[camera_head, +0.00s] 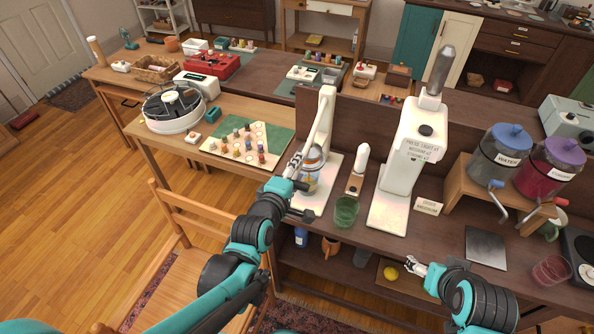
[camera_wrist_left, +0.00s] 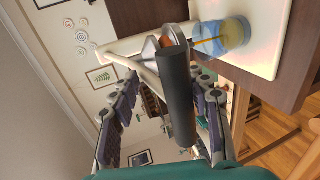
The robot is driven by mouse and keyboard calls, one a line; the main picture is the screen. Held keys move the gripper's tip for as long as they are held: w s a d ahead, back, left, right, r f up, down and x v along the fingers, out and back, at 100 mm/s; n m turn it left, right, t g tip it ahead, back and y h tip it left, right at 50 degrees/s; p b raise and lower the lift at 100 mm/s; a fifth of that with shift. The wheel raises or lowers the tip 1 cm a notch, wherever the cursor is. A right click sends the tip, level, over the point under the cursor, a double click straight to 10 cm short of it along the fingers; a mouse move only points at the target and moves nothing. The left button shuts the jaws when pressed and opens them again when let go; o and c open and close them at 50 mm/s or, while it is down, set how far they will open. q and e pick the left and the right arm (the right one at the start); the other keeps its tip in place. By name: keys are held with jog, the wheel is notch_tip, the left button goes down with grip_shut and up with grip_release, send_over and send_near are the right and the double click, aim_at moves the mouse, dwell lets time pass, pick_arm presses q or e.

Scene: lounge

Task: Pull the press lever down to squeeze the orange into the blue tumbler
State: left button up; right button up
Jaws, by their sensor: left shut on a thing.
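The white press (camera_head: 325,110) stands on its white base at the middle of the counter, its lever slanting down toward me. My left gripper (camera_head: 294,168) is around the lever's end. In the left wrist view its fingers (camera_wrist_left: 170,85) are on both sides of the dark lever handle (camera_wrist_left: 178,100). The blue tumbler (camera_wrist_left: 213,37) stands under the press cone, with a thin orange-yellow stream and pale yellow juice inside. A bit of orange (camera_wrist_left: 165,42) shows at the cone. My right gripper (camera_head: 418,270) is low at the right, away from the press.
A green glass (camera_head: 346,211) stands right of the press base, near the counter's front edge. A white dispenser (camera_head: 408,150) is farther right, with water (camera_head: 497,155) and purple (camera_head: 549,166) jars beyond. A wooden chair (camera_head: 200,225) is at the left. A yellow item (camera_head: 390,272) lies on the lower shelf.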

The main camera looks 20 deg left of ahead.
pick_arm(q)
jog(key=shift+s+f, duration=0.1)
jog(key=v, duration=0.7)
dwell(0.4)
jog(key=shift+s, duration=0.15)
dwell(3.5)
